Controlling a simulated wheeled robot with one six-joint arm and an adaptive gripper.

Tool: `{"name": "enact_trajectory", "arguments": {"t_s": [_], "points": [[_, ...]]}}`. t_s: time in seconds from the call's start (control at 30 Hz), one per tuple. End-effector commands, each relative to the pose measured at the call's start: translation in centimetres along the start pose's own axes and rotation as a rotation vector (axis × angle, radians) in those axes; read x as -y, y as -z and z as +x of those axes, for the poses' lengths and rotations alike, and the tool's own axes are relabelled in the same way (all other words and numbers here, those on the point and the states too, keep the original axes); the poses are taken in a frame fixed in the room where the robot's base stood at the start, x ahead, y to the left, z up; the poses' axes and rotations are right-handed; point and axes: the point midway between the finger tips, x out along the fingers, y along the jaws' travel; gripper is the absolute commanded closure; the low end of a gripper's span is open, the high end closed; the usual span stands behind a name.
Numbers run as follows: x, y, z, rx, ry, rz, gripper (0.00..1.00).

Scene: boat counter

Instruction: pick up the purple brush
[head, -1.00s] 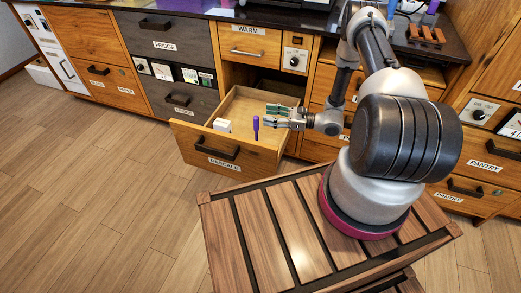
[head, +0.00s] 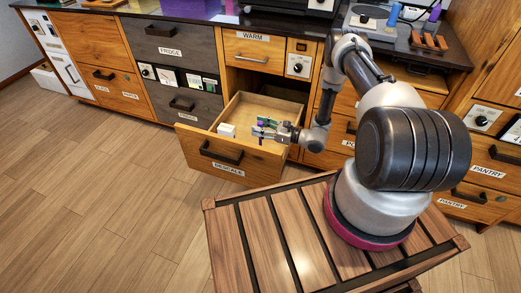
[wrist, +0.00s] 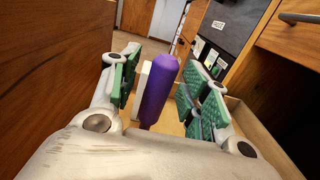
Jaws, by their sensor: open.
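The purple brush (wrist: 161,92) stands upright between the two green-padded fingers of my gripper (wrist: 158,88) in the wrist view. Gaps show on both sides of it, so the fingers are apart from it. In the head view my gripper (head: 263,129) reaches from the right into the open drawer labelled DESCALE (head: 218,148). There the brush is mostly hidden by the fingers. The gripper is open, and the brush's lower end is hidden in the wrist view by my gripper's body.
A white box (head: 226,130) lies in the drawer just left of my gripper; it also shows behind the brush in the wrist view (wrist: 143,80). The drawer's front and side walls enclose the space. Another purple item (head: 435,12) is on the counter at the right.

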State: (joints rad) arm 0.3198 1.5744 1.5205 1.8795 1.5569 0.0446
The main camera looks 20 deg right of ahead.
Motion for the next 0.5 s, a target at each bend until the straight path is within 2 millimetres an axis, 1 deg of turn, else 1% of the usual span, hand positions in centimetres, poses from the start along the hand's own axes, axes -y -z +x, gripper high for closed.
{"name": "enact_trajectory", "arguments": {"t_s": [0.07, 0.1, 0.27, 0.3, 0.5], "points": [[0.0, -0.01, -0.01, 0.0, 0.0, 0.0, 0.56], [0.0, -0.01, -0.02, 0.0, 0.0, 0.0, 0.63], [-0.01, -0.01, -0.03, 0.0, 0.0, 0.0, 0.92], [-0.01, -0.01, -0.03, 0.0, 0.0, 0.0, 0.99], [-0.01, -0.02, -0.03, 0.0, 0.0, 0.0, 1.0]]}}
